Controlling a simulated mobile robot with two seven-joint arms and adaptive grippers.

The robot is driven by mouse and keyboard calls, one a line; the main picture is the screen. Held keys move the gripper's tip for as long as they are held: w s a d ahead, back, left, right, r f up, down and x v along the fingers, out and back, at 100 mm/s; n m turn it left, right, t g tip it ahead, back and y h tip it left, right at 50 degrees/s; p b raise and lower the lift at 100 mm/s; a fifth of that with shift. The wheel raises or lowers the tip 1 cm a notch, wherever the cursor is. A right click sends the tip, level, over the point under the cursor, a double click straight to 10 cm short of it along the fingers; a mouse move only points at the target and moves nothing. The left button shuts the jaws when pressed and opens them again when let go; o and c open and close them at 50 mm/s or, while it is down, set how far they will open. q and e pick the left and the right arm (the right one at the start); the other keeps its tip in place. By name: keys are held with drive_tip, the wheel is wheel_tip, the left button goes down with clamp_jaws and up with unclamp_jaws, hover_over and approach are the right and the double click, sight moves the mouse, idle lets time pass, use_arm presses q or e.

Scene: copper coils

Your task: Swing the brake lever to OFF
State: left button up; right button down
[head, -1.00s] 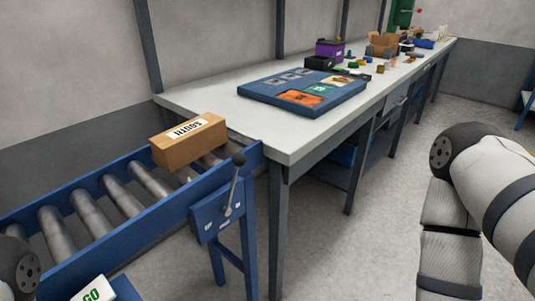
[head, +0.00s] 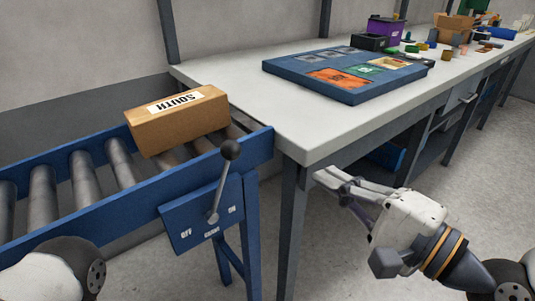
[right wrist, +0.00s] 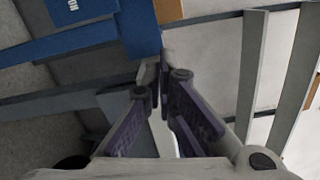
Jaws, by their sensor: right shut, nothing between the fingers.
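The brake lever (head: 222,185) is a grey rod with a black ball knob, on a blue panel (head: 185,232) at the end of the roller conveyor. The panel reads OFF at its left and ON at its right. The lever points up, leaning right toward ON. My right gripper (head: 322,180) is shut and empty, to the right of the lever and apart from it, by the table's near corner. In the right wrist view its fingers (right wrist: 160,78) are together, with part of the blue panel (right wrist: 85,12) and an ON label above. My left gripper is out of view.
A cardboard box (head: 178,122) marked SOUTH rests on the conveyor rollers (head: 83,180) behind the lever. The white table (head: 310,135) beside it holds a blue tray (head: 345,94). A blue conveyor leg (head: 251,240) stands below the panel.

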sight(223, 182)
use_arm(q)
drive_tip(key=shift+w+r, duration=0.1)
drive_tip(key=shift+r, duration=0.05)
use_arm(e)
drive_tip(key=w+a, duration=0.6)
drive_tip(key=a, duration=0.4)
drive_tip(key=shift+r, duration=0.4)
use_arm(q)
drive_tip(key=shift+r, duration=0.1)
use_arm(e)
drive_tip(key=shift+r, duration=0.1)
